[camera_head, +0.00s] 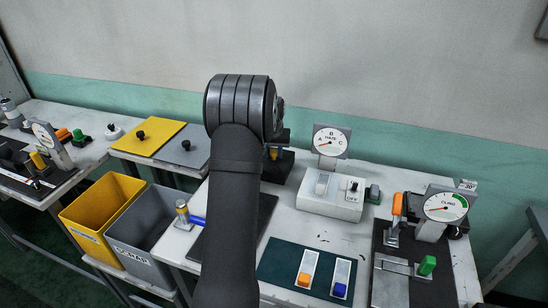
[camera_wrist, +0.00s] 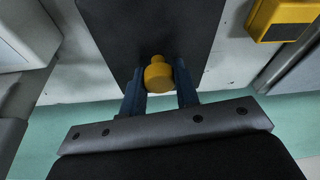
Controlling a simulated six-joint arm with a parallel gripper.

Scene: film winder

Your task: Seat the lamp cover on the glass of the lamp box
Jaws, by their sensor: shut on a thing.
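My gripper (camera_wrist: 160,88) is shut on a yellow knob (camera_wrist: 158,75), which I take to be the grip of the lamp cover. Its blue-grey fingers stand on either side of the knob. A dark panel shows behind the knob in the wrist view; I cannot tell whether it belongs to the cover. In the head view my arm hides most of the gripper, and a yellow bit (camera_head: 272,153) shows beside it above a black block. The lamp box (camera_head: 312,204) is white, with a pale glass pane (camera_head: 322,184) on top, right of my gripper. The pane looks uncovered.
A HAZE dial (camera_head: 331,142) stands behind the lamp box, and a switch sits on its right side. A green mat (camera_head: 278,262) with orange and blue sliders lies in front. A gauge station (camera_head: 445,206) is at right; yellow (camera_head: 88,222) and grey bins are at left.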

